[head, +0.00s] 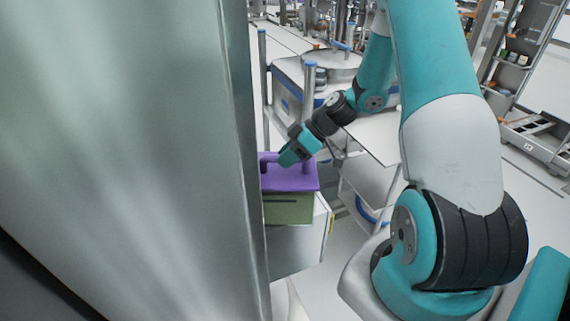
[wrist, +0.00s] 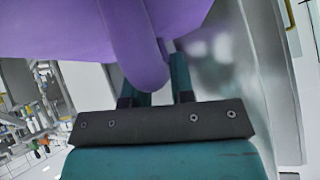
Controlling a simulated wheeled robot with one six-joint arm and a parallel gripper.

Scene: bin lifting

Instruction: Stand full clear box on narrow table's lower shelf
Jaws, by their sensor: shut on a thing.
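A box with a purple lid (head: 292,180) and an olive-green body (head: 288,210) is left of centre in the head view. Its left side is hidden behind a large metal panel. My gripper (head: 288,156) is shut on the purple lid handle (wrist: 138,50), which lies between the two fingers in the wrist view. The box looks upright above a pale cabinet-like unit (head: 295,245); I cannot tell whether it touches it. A light table with an upper top (head: 378,135) and a lower shelf (head: 370,182) stands just right of the box. I cannot tell whether it is the narrow table.
The tall metal panel (head: 120,150) fills the left of the head view, close to the box. A cart with blue-capped posts (head: 310,85) stands behind the box. Racks (head: 515,60) stand at the far right. Pale floor (head: 530,195) is open at the right.

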